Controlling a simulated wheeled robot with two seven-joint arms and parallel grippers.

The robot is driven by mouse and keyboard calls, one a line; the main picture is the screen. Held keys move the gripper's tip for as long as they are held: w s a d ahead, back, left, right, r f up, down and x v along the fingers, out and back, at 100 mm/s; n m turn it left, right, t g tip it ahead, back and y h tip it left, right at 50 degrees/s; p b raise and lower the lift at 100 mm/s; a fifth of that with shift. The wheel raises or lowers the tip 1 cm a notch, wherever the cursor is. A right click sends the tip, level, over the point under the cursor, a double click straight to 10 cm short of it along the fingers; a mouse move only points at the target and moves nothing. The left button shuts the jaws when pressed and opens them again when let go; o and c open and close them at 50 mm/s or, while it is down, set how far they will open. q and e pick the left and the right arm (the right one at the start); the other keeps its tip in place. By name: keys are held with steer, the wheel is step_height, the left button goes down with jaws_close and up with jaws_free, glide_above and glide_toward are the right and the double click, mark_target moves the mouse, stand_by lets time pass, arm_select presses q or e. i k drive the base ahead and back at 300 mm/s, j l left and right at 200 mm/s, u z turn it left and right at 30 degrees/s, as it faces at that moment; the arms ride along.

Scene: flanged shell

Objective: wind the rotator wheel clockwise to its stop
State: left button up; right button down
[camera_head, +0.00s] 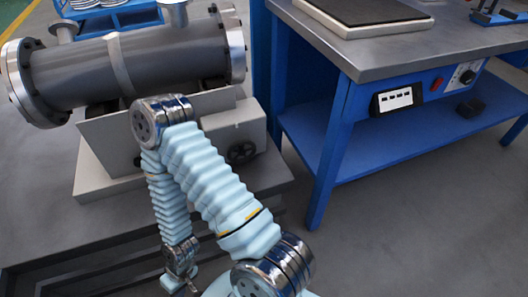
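The rotator wheel (241,152) is a small dark handwheel on the front face of the pale rotator housing (228,128). The flanged shell (150,62), a dark grey cylinder with shiny flanges at both ends, lies on the rotator above the wheel. One of my arms, in light blue sleeves, rises from the bottom, bends in front of the rotator and drops to the bottom edge. I cannot tell for sure which arm it is. Its forearm passes left of the wheel, apart from it in the picture. No gripper fingers show.
A blue workbench (425,38) with a grey top stands at the right, with a control box (465,76) under its top. A blue cart (110,20) stands behind the shell. Floor (410,220) at the lower right is clear.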

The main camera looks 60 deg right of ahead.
mark_target(242, 151)
steer(key=z, duration=1.9)
